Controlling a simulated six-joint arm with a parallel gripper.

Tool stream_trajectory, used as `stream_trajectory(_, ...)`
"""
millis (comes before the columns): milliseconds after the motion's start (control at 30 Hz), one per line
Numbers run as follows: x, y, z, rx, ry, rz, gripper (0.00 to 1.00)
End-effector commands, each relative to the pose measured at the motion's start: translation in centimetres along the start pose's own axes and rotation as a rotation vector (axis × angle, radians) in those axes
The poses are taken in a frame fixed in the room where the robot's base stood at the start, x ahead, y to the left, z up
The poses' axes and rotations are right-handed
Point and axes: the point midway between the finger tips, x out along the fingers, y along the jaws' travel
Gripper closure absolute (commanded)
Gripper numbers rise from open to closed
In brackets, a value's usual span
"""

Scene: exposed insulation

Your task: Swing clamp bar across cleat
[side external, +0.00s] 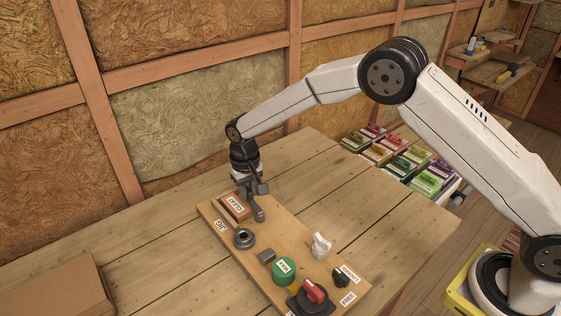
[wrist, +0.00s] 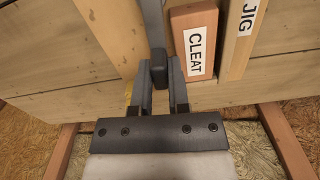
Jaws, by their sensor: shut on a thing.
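The cleat (wrist: 194,50) is a reddish wooden block with a white CLEAT label, and it also shows on the board in the side view (side external: 230,213). The clamp bar (wrist: 152,22) is a dark grey bar with a thicker end block (wrist: 158,68). It lies beside the cleat, left of it in the wrist view, and does not cross its top. In the side view the bar's grey outer part (side external: 258,213) shows on the cleat's right. My gripper (wrist: 161,80) is shut on the bar's end block. In the side view my gripper (side external: 254,190) hides part of the bar.
The wooden board (side external: 300,248) also carries a grey round fitting (side external: 244,239), a green button (side external: 283,270), a white knob (side external: 320,245), a black knob (side external: 341,276) and a red-handled switch (side external: 315,292). A cardboard box (side external: 60,290) is at lower left. Coloured packets (side external: 405,165) stand beyond the table.

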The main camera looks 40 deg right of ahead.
Motion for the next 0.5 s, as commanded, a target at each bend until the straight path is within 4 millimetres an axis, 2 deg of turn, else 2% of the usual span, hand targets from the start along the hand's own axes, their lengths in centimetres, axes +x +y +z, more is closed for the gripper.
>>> stream_trajectory(200, -0.1, -1.1, 0.1, -0.199, 0.002, -0.001, 1.00)
stream_trajectory(500, -0.1, -2.1, 0.4, -0.390, 0.002, 0.000, 1.00)
